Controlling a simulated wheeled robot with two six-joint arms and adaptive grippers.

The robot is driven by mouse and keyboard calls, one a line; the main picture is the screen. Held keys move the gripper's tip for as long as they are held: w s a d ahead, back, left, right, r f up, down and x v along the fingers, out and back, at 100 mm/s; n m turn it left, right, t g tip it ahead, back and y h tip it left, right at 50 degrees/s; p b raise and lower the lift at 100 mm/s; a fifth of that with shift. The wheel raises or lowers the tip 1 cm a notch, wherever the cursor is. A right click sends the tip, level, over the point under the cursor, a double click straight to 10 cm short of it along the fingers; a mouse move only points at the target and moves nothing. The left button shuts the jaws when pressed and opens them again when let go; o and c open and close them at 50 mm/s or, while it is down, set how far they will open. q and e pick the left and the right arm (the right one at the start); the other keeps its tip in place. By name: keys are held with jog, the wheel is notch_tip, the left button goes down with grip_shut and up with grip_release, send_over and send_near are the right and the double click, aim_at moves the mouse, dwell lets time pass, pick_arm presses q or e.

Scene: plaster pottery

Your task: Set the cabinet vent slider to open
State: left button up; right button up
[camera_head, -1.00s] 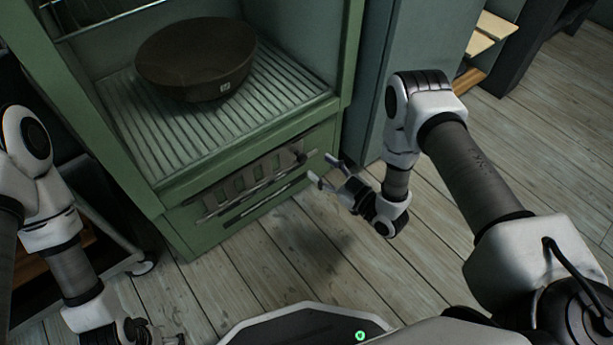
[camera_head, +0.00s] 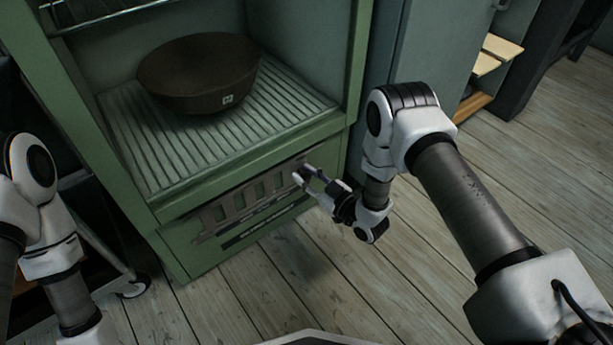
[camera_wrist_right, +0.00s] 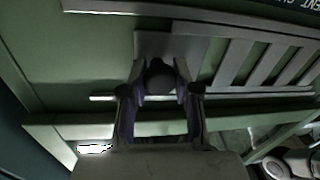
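The vent slider is a grey slotted plate (camera_head: 243,199) on the low front of the green cabinet (camera_head: 190,258); it also shows in the right wrist view (camera_wrist_right: 236,62). Its dark round knob (camera_wrist_right: 160,76) is at the plate's right end as seen from the head. My right gripper (camera_head: 302,172) is at that knob. In the right wrist view its two fingers (camera_wrist_right: 161,84) lie close on both sides of the knob and appear closed on it. Green shows between the plate's bars. My left arm is at the left, its gripper out of the head view.
A dark bowl (camera_head: 198,72) sits on the ribbed shelf (camera_head: 270,112) above the vent. A wheeled cart (camera_head: 118,278) stands at the left. The wooden floor (camera_head: 420,270) before the cabinet is clear.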

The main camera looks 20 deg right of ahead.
grip_shut()
jog(key=d, duration=0.1)
jog(key=w+d, duration=0.1)
jog(key=d, duration=0.1)
jog(key=shift+p, duration=0.4)
jog(key=o, duration=0.8)
grip_release()
jog(key=shift+w+d, duration=0.1)
jog(key=v, duration=1.2)
